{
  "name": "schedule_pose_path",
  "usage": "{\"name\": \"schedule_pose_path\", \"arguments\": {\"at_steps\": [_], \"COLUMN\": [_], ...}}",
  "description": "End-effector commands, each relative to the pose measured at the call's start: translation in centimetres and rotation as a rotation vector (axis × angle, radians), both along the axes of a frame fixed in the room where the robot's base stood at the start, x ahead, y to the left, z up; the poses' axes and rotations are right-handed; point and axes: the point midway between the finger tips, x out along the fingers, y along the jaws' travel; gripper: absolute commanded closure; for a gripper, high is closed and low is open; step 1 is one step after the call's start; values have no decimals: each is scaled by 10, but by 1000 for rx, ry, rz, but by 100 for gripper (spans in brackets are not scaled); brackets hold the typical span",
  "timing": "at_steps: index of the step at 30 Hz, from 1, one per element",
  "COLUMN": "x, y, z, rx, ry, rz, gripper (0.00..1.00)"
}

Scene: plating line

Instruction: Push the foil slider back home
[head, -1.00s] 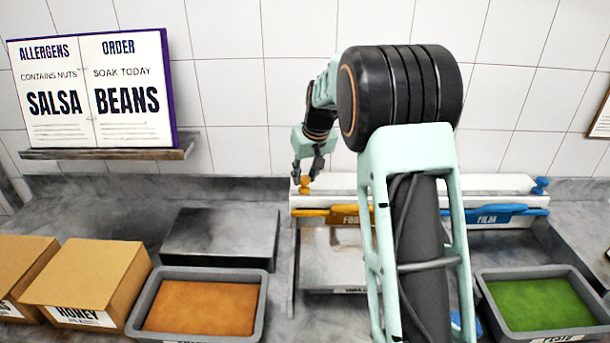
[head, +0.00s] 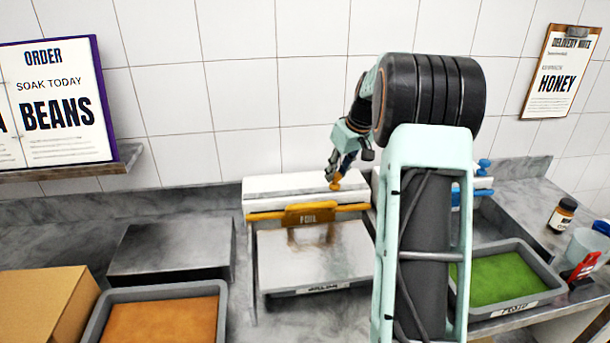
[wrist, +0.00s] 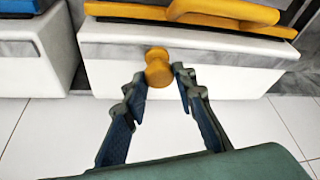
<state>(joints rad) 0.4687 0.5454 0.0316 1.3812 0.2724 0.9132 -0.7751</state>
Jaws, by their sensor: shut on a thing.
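The foil slider is an orange knob (head: 335,182) on top of the white foil dispenser (head: 275,185), right of its middle. The dispenser has an orange bar with a foil label (head: 310,214) along its front. My gripper (head: 333,174) is at the knob. In the wrist view, the knob (wrist: 158,68) sits between the fingertips of my gripper (wrist: 158,80), which is shut on it. The dispenser's right end is partly hidden by my arm in the head view.
A blue film slider (head: 484,165) stands on the neighbouring dispenser to the right. Below are a metal tray (head: 315,262), an orange-filled tub (head: 95,325) and a green pesto tub (head: 545,275). A tiled wall is close behind.

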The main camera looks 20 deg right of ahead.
Motion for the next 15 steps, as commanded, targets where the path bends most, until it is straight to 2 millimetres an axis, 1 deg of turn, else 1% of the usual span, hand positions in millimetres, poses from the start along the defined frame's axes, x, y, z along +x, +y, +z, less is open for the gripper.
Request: {"name": "schedule_pose_path", "arguments": {"at_steps": [1,3,6,10,15], "x": [-3,-6,-9,-12,-13], "y": [-15,-30,-47,-61,-69], "z": [1,1,1,1,1], "rx": [0,-1,0,-1,-2], "ry": [0,0,0,0,-1], "rz": [-6,-6,-4,-4,-1], "gripper": [100,100,100,100,100]}}
